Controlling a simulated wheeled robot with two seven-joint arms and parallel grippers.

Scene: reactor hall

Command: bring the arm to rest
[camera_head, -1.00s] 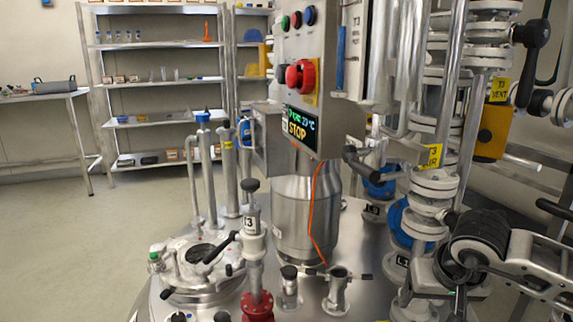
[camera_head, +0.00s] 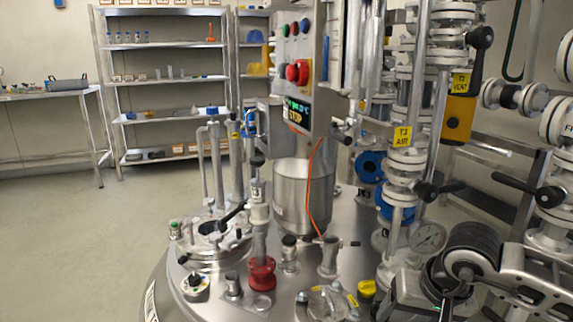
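My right arm comes in at the lower right corner, with a black ribbed part and silver links. Its gripper (camera_head: 447,285) is at the bottom edge, in front of the pipes and gauge. Its fingertips are not clear, so I cannot tell whether it is open or shut. No object shows clearly in it. My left arm and gripper are not in view. The steel reactor (camera_head: 215,305) stands ahead, its round lid crowded with fittings.
A control box (camera_head: 299,70) with a red button rises over the reactor. Valves and pipes, including the T3 AIR label (camera_head: 402,136), and a pressure gauge (camera_head: 429,238) crowd the right. Shelves (camera_head: 165,80) and a side table (camera_head: 50,95) stand behind. Floor is clear at left.

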